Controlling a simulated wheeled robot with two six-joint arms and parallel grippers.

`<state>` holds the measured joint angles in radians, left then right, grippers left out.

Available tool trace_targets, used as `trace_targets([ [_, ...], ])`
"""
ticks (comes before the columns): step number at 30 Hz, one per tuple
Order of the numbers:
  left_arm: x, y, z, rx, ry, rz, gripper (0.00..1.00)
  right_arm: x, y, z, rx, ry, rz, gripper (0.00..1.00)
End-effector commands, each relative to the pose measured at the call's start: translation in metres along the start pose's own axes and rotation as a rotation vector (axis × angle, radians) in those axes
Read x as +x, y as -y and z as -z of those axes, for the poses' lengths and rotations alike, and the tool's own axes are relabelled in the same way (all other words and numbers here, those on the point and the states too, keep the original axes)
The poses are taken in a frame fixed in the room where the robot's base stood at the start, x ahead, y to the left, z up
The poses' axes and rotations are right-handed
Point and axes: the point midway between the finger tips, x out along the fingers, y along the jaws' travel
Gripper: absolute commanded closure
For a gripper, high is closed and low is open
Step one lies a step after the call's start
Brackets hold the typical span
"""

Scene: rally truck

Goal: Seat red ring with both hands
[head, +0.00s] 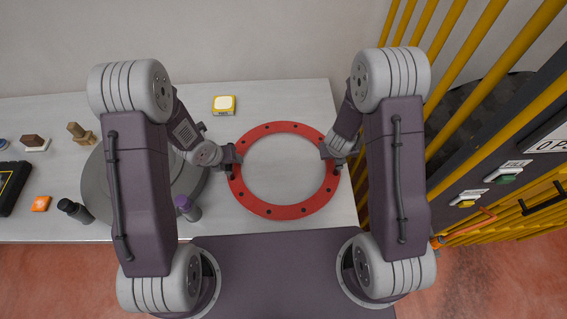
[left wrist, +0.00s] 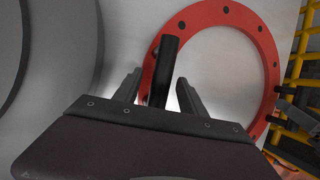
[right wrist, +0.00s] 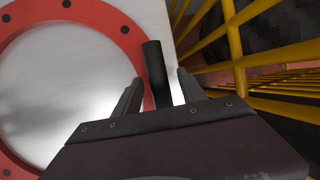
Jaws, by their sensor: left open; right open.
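The red ring (head: 275,211) lies flat on the pale bench, with dark holes around its rim. It also shows in the left wrist view (left wrist: 204,14) and the right wrist view (right wrist: 90,15). My left gripper (head: 231,162) is open at the ring's left side. A black upright post (left wrist: 164,65) stands between its fingers in the left wrist view. My right gripper (head: 339,157) is open at the ring's right side. A similar black post (right wrist: 155,70) stands between its fingers. I cannot tell whether the fingers touch the posts. The posts' lower ends are hidden.
A large grey disc (head: 98,187) lies left of the ring, partly behind my left arm. Yellow bars (head: 465,75) rise close beyond the bench's right edge.

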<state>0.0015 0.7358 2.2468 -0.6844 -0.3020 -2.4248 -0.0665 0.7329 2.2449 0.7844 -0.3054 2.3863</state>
Motion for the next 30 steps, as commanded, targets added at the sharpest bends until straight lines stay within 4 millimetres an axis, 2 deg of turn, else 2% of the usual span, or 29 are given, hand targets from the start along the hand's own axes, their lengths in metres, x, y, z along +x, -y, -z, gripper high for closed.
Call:
trace_targets([
  [4,-0.0002,0.0001,-0.0001,0.000,0.000,0.000,0.51,-0.0001,0.0001,0.0000,0.000,0.000,0.000,0.51],
  [5,-0.0002,0.0001,0.0000,0.000,0.000,0.000,0.57,-0.0002,0.0000,0.0000,0.000,0.000,0.000,0.57],
  [9,-0.0003,0.0000,0.0000,-0.001,0.000,0.000,0.96,-0.0003,0.0000,0.0000,0.000,0.000,0.000,0.96],
  [10,-0.0003,0.0000,0.0000,-0.001,0.000,0.000,1.00,-0.0003,0.0000,0.0000,0.000,0.000,0.000,1.00],
  [30,-0.0005,0.0000,-0.0001,-0.001,0.000,0.000,1.00,-0.0005,0.0001,-0.0001,0.000,0.000,0.000,1.00],
])
